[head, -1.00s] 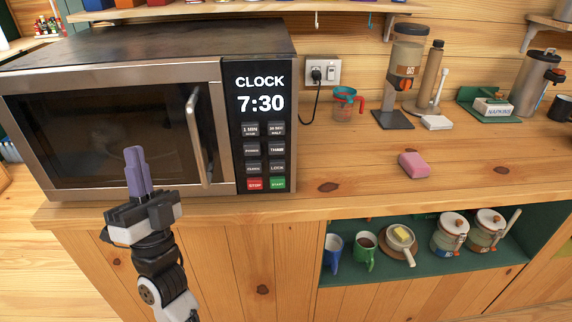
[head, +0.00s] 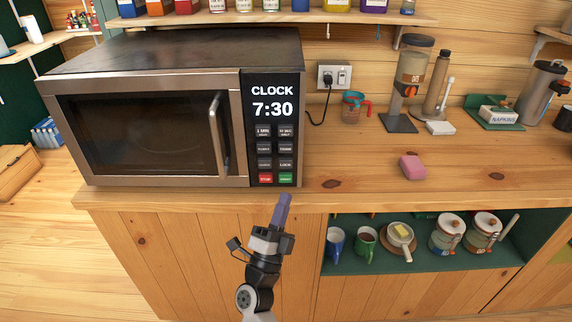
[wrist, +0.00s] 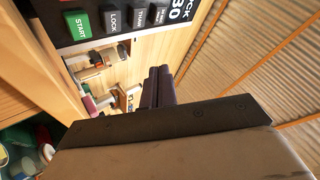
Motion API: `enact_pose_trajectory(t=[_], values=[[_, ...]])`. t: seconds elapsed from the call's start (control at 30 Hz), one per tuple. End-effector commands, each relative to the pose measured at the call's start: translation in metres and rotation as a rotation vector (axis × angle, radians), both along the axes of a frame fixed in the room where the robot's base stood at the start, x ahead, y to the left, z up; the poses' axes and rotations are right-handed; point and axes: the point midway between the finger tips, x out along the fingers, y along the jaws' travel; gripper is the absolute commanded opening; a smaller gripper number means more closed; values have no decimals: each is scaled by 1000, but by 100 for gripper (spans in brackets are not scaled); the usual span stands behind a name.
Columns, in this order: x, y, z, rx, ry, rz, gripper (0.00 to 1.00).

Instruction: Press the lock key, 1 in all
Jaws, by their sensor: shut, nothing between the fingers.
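The microwave (head: 150,178) stands at the left of the counter with its door shut. Its panel shows CLOCK 7:30 above two columns of keys. The lock key (head: 286,163) is the dark key directly above the green start key (head: 286,178). In the wrist view the lock key (wrist: 113,19) appears sideways next to the green start key (wrist: 81,26). My gripper (head: 285,197) is shut and empty, its purple fingers pointing up just below the panel's lower right corner, apart from the keys. The fingers also show in the wrist view (wrist: 158,82).
A pink sponge-like block (head: 412,167), a measuring cup (head: 353,107) and a dispenser (head: 409,75) stand on the counter to the right. Mugs and jars sit on the green shelf (head: 385,257) below. The counter front edge (head: 400,202) lies near my gripper.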

Motion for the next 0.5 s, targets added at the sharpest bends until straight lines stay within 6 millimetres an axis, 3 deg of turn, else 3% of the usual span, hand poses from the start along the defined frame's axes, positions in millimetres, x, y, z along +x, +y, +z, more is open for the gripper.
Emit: enact_pose_trajectory(t=[0.27,0.5], values=[[11,1,0,-2,-1,1,0],[44,1,-1,0,-3,2,0]])
